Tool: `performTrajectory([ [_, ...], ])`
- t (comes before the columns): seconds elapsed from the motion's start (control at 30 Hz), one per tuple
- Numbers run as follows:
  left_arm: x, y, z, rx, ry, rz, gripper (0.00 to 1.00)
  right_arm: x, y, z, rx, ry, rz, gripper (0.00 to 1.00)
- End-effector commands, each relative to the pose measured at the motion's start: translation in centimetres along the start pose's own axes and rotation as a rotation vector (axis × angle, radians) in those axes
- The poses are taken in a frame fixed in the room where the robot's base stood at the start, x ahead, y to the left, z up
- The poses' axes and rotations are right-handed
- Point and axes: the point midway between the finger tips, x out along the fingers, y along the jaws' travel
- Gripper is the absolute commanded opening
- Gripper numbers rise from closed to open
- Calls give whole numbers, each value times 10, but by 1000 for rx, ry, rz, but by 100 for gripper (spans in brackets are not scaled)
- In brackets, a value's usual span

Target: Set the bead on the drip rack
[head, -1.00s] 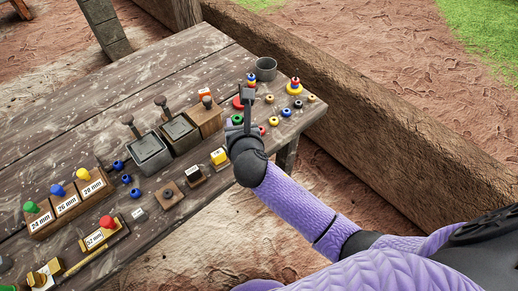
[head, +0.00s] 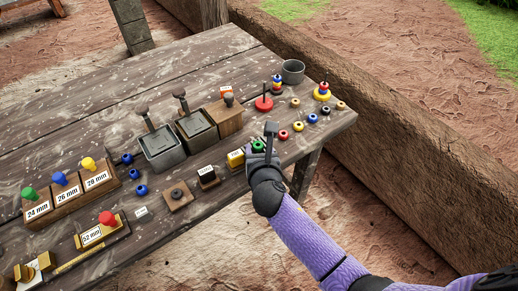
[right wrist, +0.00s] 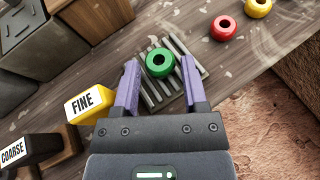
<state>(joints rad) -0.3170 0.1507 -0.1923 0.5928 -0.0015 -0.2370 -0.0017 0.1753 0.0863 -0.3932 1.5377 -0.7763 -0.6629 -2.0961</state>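The green bead (right wrist: 160,63) appears to lie flat on the drip rack (right wrist: 153,96), a small grid of grey bars, in the right wrist view. My right gripper (right wrist: 160,70) is open, with one purple finger on each side of the bead and a visible gap on both sides. In the head view the right gripper (head: 264,146) is at the table's front edge, and the green bead (head: 258,146) shows beside its fingers. The gripper hides most of the rack there. My left gripper is in neither view.
Red (right wrist: 223,28) and yellow (right wrist: 257,7) beads lie beyond the rack. A yellow FINE block (right wrist: 90,102) and a black COARSE block (right wrist: 30,149) stand left of the gripper. A red-based spindle (head: 264,103), ringed posts and a grey cup (head: 293,71) stand behind.

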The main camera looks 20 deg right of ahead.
Motion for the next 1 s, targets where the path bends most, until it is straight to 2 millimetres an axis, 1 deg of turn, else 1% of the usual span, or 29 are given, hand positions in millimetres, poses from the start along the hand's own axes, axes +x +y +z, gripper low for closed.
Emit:
performTrajectory([
  [0.17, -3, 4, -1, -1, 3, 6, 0, -3, 0, 4, 1, 0, 0, 55],
  [0.23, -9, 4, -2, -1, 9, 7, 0, -12, 0, 5, -1, -1, 1, 55],
  [0.37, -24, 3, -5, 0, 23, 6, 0, -41, 0, 8, 0, 0, 1, 55],
  [0.5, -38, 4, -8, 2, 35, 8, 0, -74, 0, 7, -1, 0, 1, 55],
  [0.6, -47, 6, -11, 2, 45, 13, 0, -96, 0, 7, 0, 0, 0, 55],
  [0.7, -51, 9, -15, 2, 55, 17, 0, -112, 0, 5, 0, -1, 0, 55],
  [0.8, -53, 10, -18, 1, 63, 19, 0, -120, 0, 4, 0, -2, 0, 55],
  [0.93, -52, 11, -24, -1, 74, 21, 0, -122, 0, 2, 4, 2, 0, 55],
  [0.97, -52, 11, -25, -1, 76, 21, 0, -120, -1, -4, 21, 16, 0, 55],
  [1.0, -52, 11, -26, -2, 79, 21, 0, -118, -4, -20, 77, 61, -1, 55],
])
